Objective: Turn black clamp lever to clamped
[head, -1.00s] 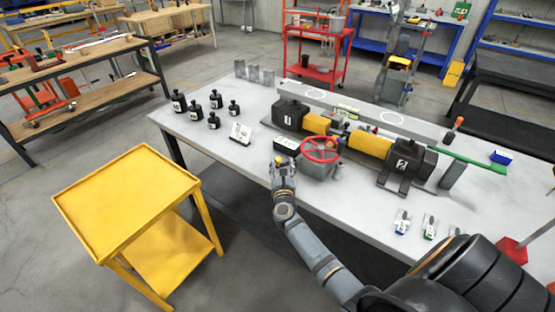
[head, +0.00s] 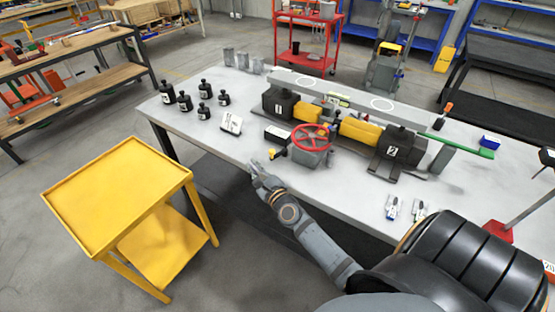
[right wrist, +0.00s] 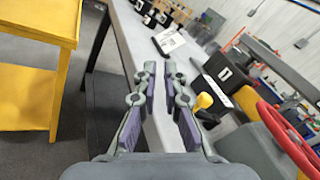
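The screw jack rig stands on the grey workbench, with a red handwheel (head: 311,138) on a grey housing (head: 316,158). Left of the wheel is a black box (head: 278,134) with a white label. A short black lever with a yellow tip (head: 273,154) sits at its front; the yellow tip also shows in the right wrist view (right wrist: 204,100). I cannot tell its clamp state. My right gripper (head: 255,165) is at the bench's front edge, left of the lever and apart from it. In the right wrist view its fingers (right wrist: 158,72) are narrowly open and empty. My left gripper is out of view.
Several black bottles (head: 185,101) and a white sign (head: 231,123) stand on the left of the bench (head: 190,135). A yellow cart (head: 118,195) stands at the left front. Black-and-yellow jack units (head: 398,150) lie behind the wheel. Small tools (head: 392,208) lie at right.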

